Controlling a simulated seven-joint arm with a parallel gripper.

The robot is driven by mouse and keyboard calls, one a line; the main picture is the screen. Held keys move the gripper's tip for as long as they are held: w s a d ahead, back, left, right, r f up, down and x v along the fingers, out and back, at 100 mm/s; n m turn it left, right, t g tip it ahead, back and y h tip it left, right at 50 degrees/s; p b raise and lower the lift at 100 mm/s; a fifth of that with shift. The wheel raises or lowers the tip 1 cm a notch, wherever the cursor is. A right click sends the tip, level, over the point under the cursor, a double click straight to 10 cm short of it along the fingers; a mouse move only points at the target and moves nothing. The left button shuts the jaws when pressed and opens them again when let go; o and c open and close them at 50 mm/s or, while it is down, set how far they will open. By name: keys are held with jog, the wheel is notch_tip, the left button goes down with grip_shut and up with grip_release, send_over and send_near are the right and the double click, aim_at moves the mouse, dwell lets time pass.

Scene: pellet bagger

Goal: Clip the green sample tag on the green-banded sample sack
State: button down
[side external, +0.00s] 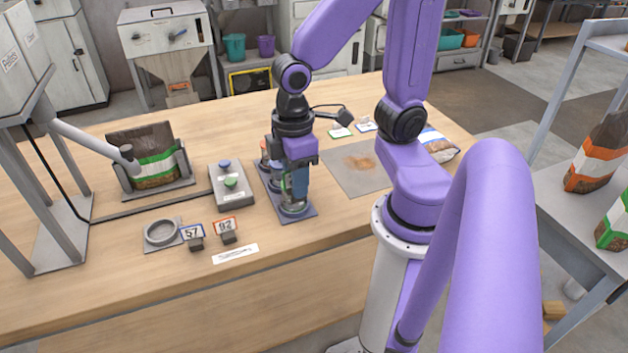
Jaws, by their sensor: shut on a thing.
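The green-banded sack (157,166) stands upright in a holder below the spout at the left of the bench. A small white tag with a green edge (340,132) lies at the back of the bench, behind my gripper. My gripper (294,194) points down over a blue-grey mat. It is shut on a small jar-like thing (294,209) with a round base, low over the mat's front end. The fingers hide much of this thing, so I cannot tell whether its base touches the mat.
A control box (231,185) with blue and green buttons stands left of the mat. Number signs (226,228) and a round dish (161,232) are in front. A grey mat with brown spill (358,172) lies right. Another green-banded sack (612,228) is on the right shelf.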

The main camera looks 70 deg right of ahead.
jog(key=w+a+r, duration=0.2)
jog(key=w, duration=0.5)
jog(key=w+a+r, duration=0.1)
jog(key=w+r, duration=0.1)
jog(key=w, duration=0.4)
notch_tip(320, 180, up, 5)
send_over(164, 122)
jog(key=shift+d+f, duration=0.1)
jog(key=shift+f, duration=3.6)
jog(key=shift+f, duration=0.5)
jog(key=c, duration=0.7)
grip_release()
jog(key=shift+r, duration=0.1)
